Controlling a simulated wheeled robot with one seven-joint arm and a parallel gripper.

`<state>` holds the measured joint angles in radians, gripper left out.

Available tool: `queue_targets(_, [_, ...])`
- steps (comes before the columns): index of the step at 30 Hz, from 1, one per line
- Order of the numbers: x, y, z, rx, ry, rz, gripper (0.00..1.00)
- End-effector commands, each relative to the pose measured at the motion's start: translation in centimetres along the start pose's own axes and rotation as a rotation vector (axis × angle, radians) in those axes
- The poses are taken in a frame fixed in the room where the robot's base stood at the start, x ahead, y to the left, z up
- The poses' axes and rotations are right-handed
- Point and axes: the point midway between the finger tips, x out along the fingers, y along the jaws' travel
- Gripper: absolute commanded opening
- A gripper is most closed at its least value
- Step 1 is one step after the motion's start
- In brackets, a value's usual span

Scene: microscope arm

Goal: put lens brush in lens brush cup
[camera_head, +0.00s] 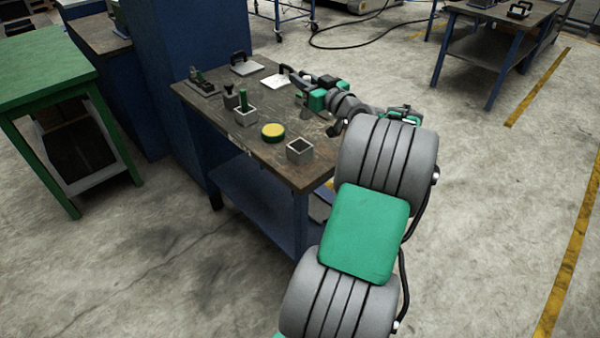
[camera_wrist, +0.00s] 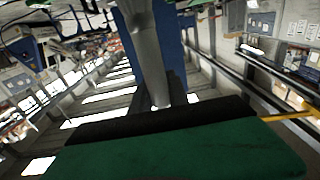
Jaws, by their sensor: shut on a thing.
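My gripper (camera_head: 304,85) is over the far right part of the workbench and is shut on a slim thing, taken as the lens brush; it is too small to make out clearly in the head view. In the wrist view a grey tapered shape (camera_wrist: 150,55) stands above a black and green edge; I cannot tell for sure that it is the brush. An open, empty-looking square grey cup (camera_head: 300,151) stands at the bench's near right corner. Another square grey cup (camera_head: 245,116) holds an upright green thing (camera_head: 244,99). Which is the lens brush cup is not marked.
A round yellow-topped tin (camera_head: 273,131) lies between the two cups on the workbench (camera_head: 262,152). A dark upright piece (camera_head: 230,97), a dark device (camera_head: 201,82) and a handled plate (camera_head: 246,67) stand farther back. A white plate (camera_head: 274,81) lies near my gripper.

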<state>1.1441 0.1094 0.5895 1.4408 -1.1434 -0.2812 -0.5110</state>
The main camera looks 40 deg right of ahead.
Motion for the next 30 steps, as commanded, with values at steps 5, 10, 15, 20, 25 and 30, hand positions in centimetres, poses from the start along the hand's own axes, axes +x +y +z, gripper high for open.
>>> queue_targets(5, [-3.0,8.2,0.4,-0.005,-0.01,0.095,0.0])
queue_targets(10, [-4.2,10.6,0.1,-0.003,-0.016,0.128,0.0])
queue_targets(15, [-3.3,7.0,1.5,0.0,-0.018,0.124,0.0])
queue_targets(20, [-2.1,2.4,3.2,0.0,-0.018,0.123,0.0])
queue_targets(25, [-1.4,-0.4,7.0,0.0,-0.019,0.125,0.0])
queue_targets(30, [-1.1,-1.8,8.7,0.0,-0.017,0.126,0.0])
